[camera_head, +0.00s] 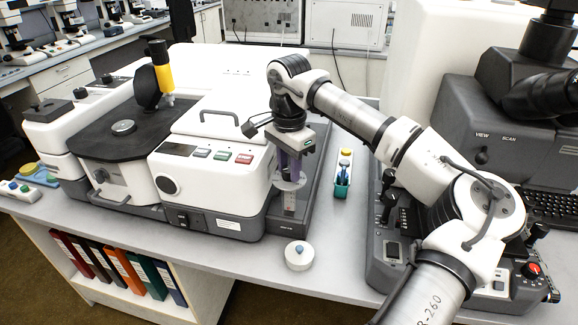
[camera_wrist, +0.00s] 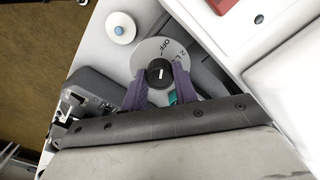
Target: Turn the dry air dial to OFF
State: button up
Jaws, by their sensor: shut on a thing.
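The dry air dial is a black round knob (camera_wrist: 160,74) with a short white mark, in front of a grey disc plate (camera_wrist: 146,54) lettered OFF and "2 L". In the wrist view the mark runs roughly up and down, and OFF stands above the knob, slightly right. My gripper (camera_wrist: 160,78) has its purple fingers shut on the knob, one on each side. In the head view my gripper (camera_head: 291,168) points down over the pale disc (camera_head: 291,184) beside the white instrument; the knob is hidden there by the fingers.
The white instrument (camera_head: 215,175) with coloured buttons stands just left of my gripper. A small round white container (camera_head: 299,255) lies on the bench in front. A teal holder (camera_head: 342,185) stands to the right, before the microscope (camera_head: 500,130). The front bench between is clear.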

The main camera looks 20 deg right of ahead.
aim_at(289, 169)
jog(key=shift+r+n, duration=0.1)
jog(key=shift+n, duration=0.3)
jog(key=o, duration=1)
jog(key=shift+c, duration=0.2)
notch_tip(289, 169, up, 14)
jog(key=b, duration=0.1)
